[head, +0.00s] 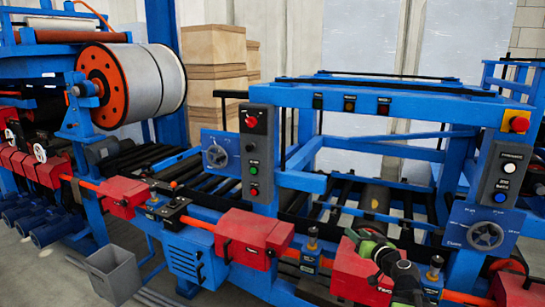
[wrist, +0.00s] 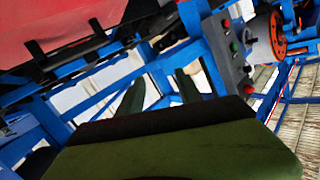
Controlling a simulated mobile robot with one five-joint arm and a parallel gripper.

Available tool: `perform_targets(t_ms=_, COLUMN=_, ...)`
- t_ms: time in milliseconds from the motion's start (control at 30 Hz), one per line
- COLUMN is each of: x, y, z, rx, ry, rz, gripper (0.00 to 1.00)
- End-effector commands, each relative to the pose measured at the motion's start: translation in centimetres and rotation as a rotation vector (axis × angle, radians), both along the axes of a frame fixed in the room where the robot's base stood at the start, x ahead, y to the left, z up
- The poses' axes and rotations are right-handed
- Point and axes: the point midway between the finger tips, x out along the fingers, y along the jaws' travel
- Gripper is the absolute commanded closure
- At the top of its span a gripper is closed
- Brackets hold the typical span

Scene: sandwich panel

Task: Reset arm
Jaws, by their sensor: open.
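My gripper (head: 362,238) is green and shows in the lower right of the head view, in front of a red housing on the blue machine. In the wrist view its two dark green fingers (wrist: 161,90) stand apart with nothing between them. Whether it touches the red housing cannot be told. My dark arm comes up from the bottom edge of the head view.
The blue machine frame (head: 440,141) fills the right half. A grey button panel (head: 258,155) and another panel (head: 506,173) stand either side of my gripper. A large roll (head: 150,82), stacked boxes (head: 214,45) and a grey bin (head: 114,273) are at left.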

Motion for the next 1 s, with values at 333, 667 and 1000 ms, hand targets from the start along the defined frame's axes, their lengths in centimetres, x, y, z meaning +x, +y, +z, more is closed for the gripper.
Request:
perform_targets(t_ms=333, x=-5.9, y=25.1, z=-12.4, rx=-0.245, ry=0.544, rz=0.516, gripper=0.58)
perform_targets(t_ms=667, x=-18.4, y=17.0, z=-19.8, rx=-0.367, ry=1.325, rz=0.148, gripper=0.58)
perform_targets(t_ms=1000, x=-19.1, y=17.2, z=-19.8, rx=-0.307, ry=1.370, rz=0.081, gripper=0.58)
